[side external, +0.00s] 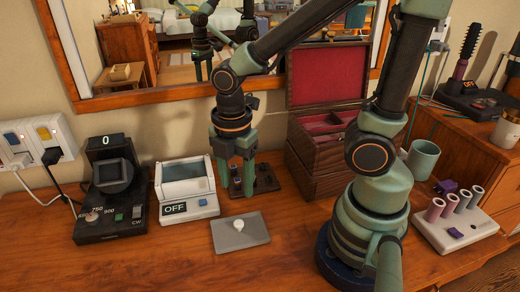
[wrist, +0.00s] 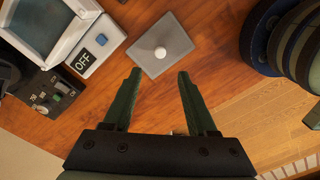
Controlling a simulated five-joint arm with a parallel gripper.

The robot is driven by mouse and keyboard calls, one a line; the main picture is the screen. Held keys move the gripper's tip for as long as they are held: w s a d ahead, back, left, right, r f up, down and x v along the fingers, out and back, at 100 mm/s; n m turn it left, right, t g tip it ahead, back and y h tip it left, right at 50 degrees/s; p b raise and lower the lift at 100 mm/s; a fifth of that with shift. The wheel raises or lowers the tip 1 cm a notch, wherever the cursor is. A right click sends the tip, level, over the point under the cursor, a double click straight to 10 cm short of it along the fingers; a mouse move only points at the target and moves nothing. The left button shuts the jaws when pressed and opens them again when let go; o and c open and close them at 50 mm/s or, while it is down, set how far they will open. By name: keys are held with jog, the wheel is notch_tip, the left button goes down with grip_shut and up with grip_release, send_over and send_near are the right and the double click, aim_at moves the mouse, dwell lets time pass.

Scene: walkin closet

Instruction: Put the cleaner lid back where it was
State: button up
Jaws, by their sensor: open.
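The cleaner lid, a flat grey plate with a round white knob, lies on the wooden table (side external: 165,262) in the side view (side external: 226,240) and ahead of my fingertips in the wrist view (wrist: 173,34). The cleaner (side external: 188,210) is a white box with a bluish-grey top and an OFF display, left of and behind the lid. It also shows at the wrist view's upper left (wrist: 98,48). My gripper (side external: 236,182) points down behind the lid, apart from it. In the wrist view its fingers (wrist: 159,73) are spread with nothing between them.
A black device reading 0 (side external: 107,210) stands left of the cleaner. An open red-lined wooden box (side external: 305,158) is at the back right. A rack with several rollers (side external: 460,232) and a green cup (side external: 423,160) are at the right. The front left table is clear.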

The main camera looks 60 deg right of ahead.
jog(key=w+d+r+m+t, duration=0.1)
jog(key=d+r+m+t, duration=0.1)
jog(key=r+m, duration=0.3)
jog(key=w+d+r+m+t, duration=0.1)
jog(key=d+r+m+t, duration=0.2)
jog(key=m, duration=1)
notch_tip(320, 180, up, 3)
jog(key=shift+w+d+r+t, duration=0.2)
jog(key=shift+w+d+t, duration=0.15)
jog(key=shift+d, duration=0.15)
